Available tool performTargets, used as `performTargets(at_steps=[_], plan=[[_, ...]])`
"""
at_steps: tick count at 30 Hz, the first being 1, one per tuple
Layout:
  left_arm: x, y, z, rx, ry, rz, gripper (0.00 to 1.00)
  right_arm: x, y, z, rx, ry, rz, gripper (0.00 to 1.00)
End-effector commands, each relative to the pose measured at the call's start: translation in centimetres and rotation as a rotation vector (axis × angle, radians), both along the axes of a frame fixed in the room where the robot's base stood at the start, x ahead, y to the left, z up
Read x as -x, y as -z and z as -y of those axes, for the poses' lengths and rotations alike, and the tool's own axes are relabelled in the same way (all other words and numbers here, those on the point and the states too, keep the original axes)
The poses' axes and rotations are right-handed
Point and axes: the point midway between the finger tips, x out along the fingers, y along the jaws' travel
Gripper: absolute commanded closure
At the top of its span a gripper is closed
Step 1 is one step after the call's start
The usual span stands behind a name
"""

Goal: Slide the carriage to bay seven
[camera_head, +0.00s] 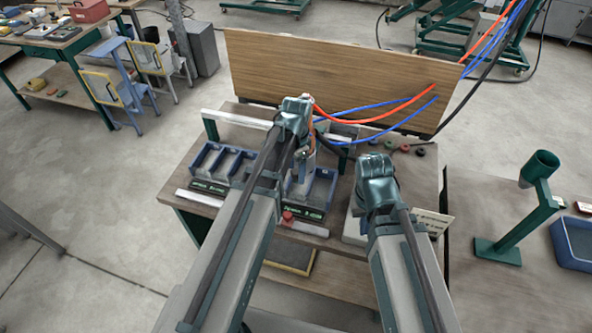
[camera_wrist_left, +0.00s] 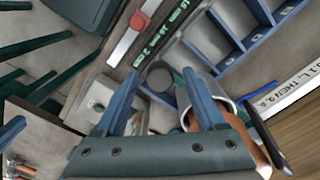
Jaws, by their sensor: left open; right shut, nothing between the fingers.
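A red knob (camera_head: 287,215) sits on a pale rail (camera_head: 311,229) along the front of the bench; it may be the carriage. The knob (camera_wrist_left: 138,20) and rail also show at the top of the left wrist view. Blue divided trays (camera_head: 325,187) stand behind the rail, with dark strips of green lettering too small to read. My left gripper (camera_wrist_left: 161,75) is open, its blue fingers either side of a grey round part, not closed on it. A pale cylinder with orange (camera_wrist_left: 225,103) lies beside its right finger. My right gripper (camera_head: 376,175) is over the bench's right side, fingertips hidden.
A wooden panel (camera_head: 340,75) stands behind the bench, with red and blue hoses (camera_head: 385,103) in front of it. A green stand with a cup (camera_head: 540,168) and a blue bin (camera_head: 575,243) are on the right table. Small dark and red round pieces (camera_head: 405,148) lie at the back right.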

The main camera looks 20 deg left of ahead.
Motion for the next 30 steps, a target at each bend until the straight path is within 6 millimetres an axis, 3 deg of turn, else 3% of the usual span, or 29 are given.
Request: performTargets(at_steps=[2,12,30], plan=[[0.0,-0.01,0.0,0.0,0.0,0.0,0.39,0.0,-0.01,0.0,0.0,0.0,0.0,1.0],[0.0,-0.01,0.0,0.0,0.0,0.0,1.0,0.01,-0.01,0.0,0.0,0.0,0.0,1.0],[0.0,0.0,0.0,0.0,0.0,0.0,1.0,0.0,0.0,0.0,0.0,0.0,0.0,1.0]])
